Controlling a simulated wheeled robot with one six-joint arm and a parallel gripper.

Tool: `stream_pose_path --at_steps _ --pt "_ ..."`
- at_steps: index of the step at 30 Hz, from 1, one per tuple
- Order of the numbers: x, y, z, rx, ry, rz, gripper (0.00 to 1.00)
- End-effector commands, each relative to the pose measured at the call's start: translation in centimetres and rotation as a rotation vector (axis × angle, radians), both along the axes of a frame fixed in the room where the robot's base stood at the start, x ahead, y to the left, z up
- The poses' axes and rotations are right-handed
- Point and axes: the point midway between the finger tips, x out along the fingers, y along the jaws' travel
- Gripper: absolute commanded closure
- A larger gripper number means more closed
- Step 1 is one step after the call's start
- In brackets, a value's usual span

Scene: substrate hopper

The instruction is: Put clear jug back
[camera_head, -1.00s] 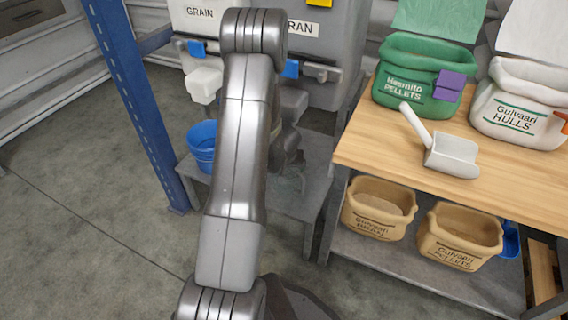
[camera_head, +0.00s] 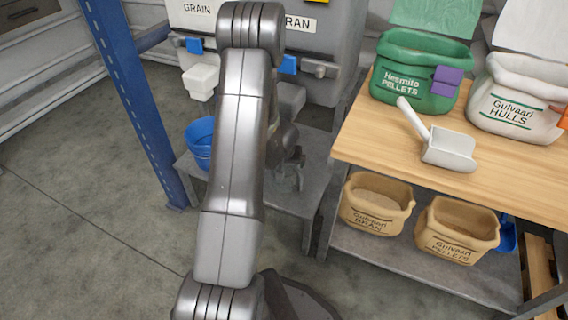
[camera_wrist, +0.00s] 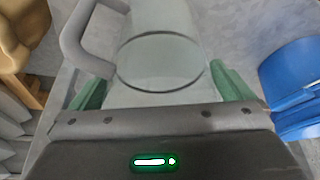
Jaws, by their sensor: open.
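The clear jug (camera_wrist: 160,62) is in the wrist view, see-through, with its handle toward the upper left and a round outline facing the camera. My gripper (camera_wrist: 160,88) is open, with one green finger on each side of the jug's near part. I cannot tell whether the fingers touch it. In the head view my gripper (camera_head: 289,178) is low over the grey bench (camera_head: 318,160), partly behind my arm. The jug cannot be made out clearly there.
A blue bucket (camera_head: 200,143) stands on the bench left of my gripper and a blue post (camera_head: 140,105) rises farther left. Grain bins (camera_head: 335,60) are behind. A wooden table (camera_head: 375,140) with sacks (camera_head: 415,75) and a white scoop (camera_head: 447,148) is right.

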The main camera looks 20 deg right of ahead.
Motion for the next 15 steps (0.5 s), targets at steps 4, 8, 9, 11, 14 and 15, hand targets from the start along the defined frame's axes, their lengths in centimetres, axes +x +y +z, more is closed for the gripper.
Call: stream_pose_path --at_steps 4,8,9,11,14,15 --pt "-0.7 0.4 2.5 0.000 -0.001 0.000 0.00" --pt "-1.4 0.7 4.5 0.000 -0.001 0.000 0.00" --pt "-1.6 0.8 5.1 0.000 -0.001 0.000 0.00" --pt "-1.9 1.0 5.7 0.000 -0.001 0.000 0.00" --pt "-2.2 1.1 6.4 0.000 0.000 0.000 0.00" --pt "-2.3 1.2 6.5 0.000 0.000 0.000 0.00"
